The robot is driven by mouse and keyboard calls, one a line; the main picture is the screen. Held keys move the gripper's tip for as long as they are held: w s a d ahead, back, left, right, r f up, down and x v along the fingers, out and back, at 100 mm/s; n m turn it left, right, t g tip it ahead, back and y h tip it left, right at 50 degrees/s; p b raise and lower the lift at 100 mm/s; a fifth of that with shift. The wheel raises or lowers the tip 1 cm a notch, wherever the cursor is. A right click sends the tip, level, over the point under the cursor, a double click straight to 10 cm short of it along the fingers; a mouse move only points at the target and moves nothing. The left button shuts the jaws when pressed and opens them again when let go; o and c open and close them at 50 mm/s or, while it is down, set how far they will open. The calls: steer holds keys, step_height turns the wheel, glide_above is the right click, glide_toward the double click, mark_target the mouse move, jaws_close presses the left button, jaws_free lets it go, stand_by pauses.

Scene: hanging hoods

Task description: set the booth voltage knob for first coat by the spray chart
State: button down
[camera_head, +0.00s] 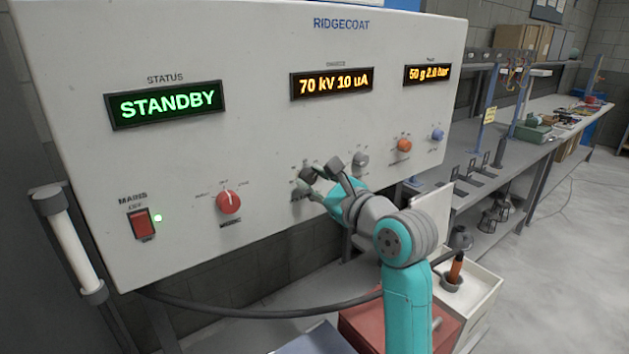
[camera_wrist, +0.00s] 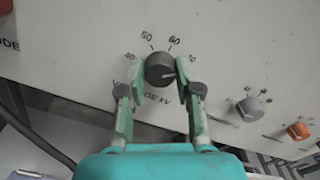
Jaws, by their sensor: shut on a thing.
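The booth voltage knob (camera_wrist: 160,67) is dark grey, on the white RIDGECOAT panel (camera_head: 265,100). Around it in the wrist view are the numbers 40, 50, 60 and 70, and part of a kV label below. A pale line on its face points right, roughly towards the 70 side. My gripper (camera_wrist: 157,82) is shut on the knob, a finger on each side; the head view also shows my gripper (camera_head: 320,178) there, partly hiding the knob. The amber display (camera_head: 332,83) reads 70 kV 10 uA. No spray chart is readable in these frames.
The green status display (camera_head: 164,104) reads STANDBY. A red knob (camera_head: 228,202) is left of my gripper; grey (camera_head: 361,160), orange (camera_head: 404,146) and blue (camera_head: 438,135) knobs are to its right. A bench (camera_head: 520,140) stands at right.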

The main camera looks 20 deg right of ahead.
steer(key=shift+f, duration=0.1)
steer(key=c, duration=0.8)
jaws_free()
steer(key=v, duration=1.2)
